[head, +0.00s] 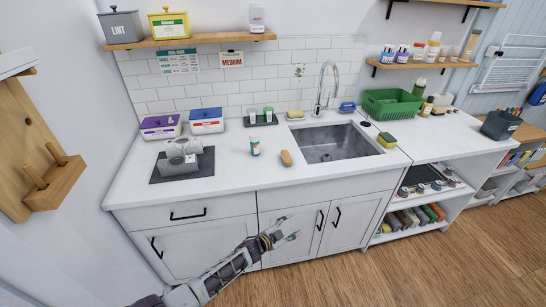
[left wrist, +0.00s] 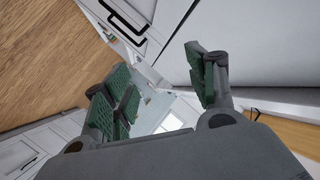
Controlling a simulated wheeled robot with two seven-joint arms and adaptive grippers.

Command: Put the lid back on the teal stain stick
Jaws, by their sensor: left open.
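A small upright white and teal container (head: 255,146) stands on the white counter, left of the sink; it may be the teal stain stick, but it is too small to tell whether it has a lid. Two small green-topped containers (head: 260,115) stand in a dark tray by the tiled wall. I cannot pick out a loose lid. My left gripper (head: 291,227) is open and empty in front of the lower cabinet doors, below the counter edge and apart from everything on it. Its spread green-padded fingers (left wrist: 165,90) show in the left wrist view. My right gripper is not in view.
A brown brush-like object (head: 286,158) lies beside the container. The sink (head: 330,143) with its tall faucet is to the right. A dark mat (head: 180,165) with grey items lies left, near purple and blue-lidded boxes. The front counter strip is clear.

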